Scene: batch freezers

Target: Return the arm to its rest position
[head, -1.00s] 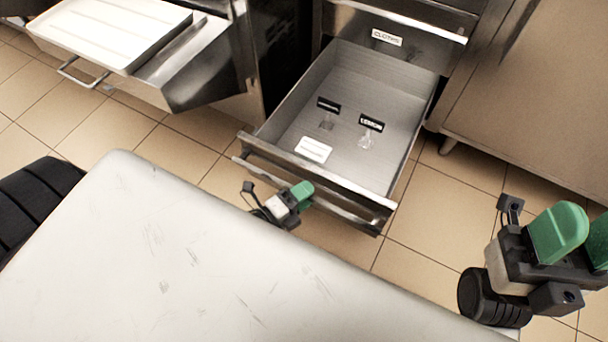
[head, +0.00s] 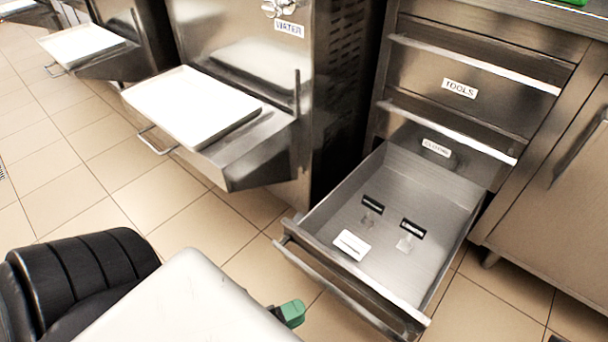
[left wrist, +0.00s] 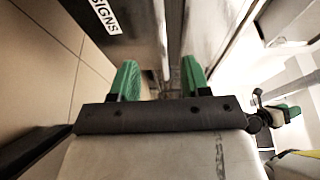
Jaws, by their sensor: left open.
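My left gripper shows in the head view only as a green fingertip (head: 291,313) past the edge of my pale body, near the front of the open drawer (head: 345,282). In the left wrist view the left gripper (left wrist: 159,78) has its two green fingers apart, with nothing between them. My right gripper is outside the head view. A small dark shape with green tips at the right of the left wrist view looks like my right gripper (left wrist: 284,112); its jaws are too small to read.
The open drawer holds several small signs (head: 352,245). The drawer above it is shut, and one higher is labelled TOOLS (head: 460,88). A freezer with a white tray (head: 190,108) stands left of it. A "SIGNS" label (left wrist: 105,15) shows in the wrist view. Tiled floor lies clear at left.

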